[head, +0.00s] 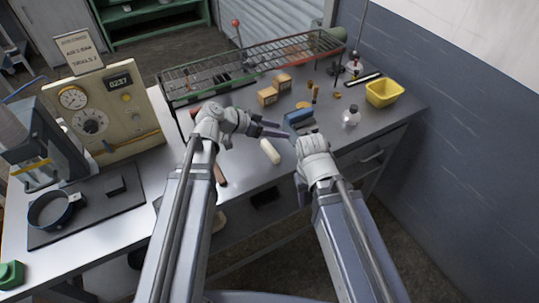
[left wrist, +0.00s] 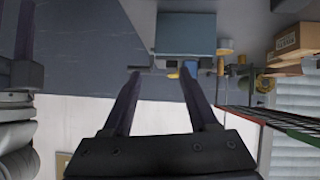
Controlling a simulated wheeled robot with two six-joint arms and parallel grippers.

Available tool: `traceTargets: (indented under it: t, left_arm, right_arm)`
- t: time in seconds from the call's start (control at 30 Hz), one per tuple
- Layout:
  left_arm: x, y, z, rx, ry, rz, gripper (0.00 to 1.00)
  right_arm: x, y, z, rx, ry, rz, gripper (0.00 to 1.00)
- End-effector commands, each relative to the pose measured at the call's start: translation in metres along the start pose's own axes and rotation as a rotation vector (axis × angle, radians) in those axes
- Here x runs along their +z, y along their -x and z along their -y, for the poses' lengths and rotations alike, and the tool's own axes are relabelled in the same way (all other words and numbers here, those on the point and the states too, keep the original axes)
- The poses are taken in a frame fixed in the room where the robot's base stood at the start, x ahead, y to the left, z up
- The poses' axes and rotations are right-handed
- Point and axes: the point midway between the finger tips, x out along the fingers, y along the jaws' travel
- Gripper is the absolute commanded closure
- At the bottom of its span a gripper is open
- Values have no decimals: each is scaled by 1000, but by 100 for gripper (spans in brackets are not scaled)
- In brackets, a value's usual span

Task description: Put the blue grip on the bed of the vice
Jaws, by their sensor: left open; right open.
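A blue block-shaped thing (head: 297,116), which I take for the blue grip, is on the bench beyond my left fingertips. In the left wrist view it is a large blue block (left wrist: 186,33) above the fingertips. A grey part shows by it in the head view; I cannot tell whether this is the vice. My left gripper (head: 283,130) is open and empty, pointing right, close to the blue thing (left wrist: 162,75). My right gripper shows at the left edge of the left wrist view (left wrist: 18,45), open. In the head view its wrist hides most of its fingers.
A white cylinder (head: 270,151) lies between the arms. Cardboard boxes (head: 268,96), a clear bottle (head: 350,117) and a yellow bin (head: 384,93) stand on the bench. A wire rack (head: 250,62) runs along the back. A gauge panel (head: 104,110) and pan (head: 52,210) are left.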

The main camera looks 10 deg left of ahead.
Motion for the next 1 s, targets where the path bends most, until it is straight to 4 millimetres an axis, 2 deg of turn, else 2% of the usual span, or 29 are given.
traceTargets:
  t: [0.03, 0.1, 0.2, 0.3, 0.4, 0.5, 0.63, 1.0]
  left_arm:
    - [17, -13, -28, 36, 45, 107, 41]
    - [45, -24, -57, 51, 126, 279, 41]
    - [83, -27, -89, 6, 238, 518, 41]
    - [112, -20, -108, -96, 329, 710, 41]
    - [132, -8, -120, -223, 396, 848, 41]
    - [144, 5, -126, -349, 444, 938, 41]
    - [151, 16, -128, -465, 479, 993, 41]
    - [152, 20, -127, -504, 494, 1006, 41]
  right_arm:
    - [0, 0, 0, 0, 0, 0, 50]
    - [0, 0, 0, 0, 0, 0, 50]
    - [0, 0, 0, 0, 0, 0, 50]
    - [0, 0, 0, 0, 0, 0, 50]
    - [0, 0, 0, 0, 0, 0, 50]
    - [0, 0, 0, 0, 0, 0, 50]
    - [0, 0, 0, 0, 0, 0, 50]
    - [0, 0, 0, 0, 0, 0, 50]
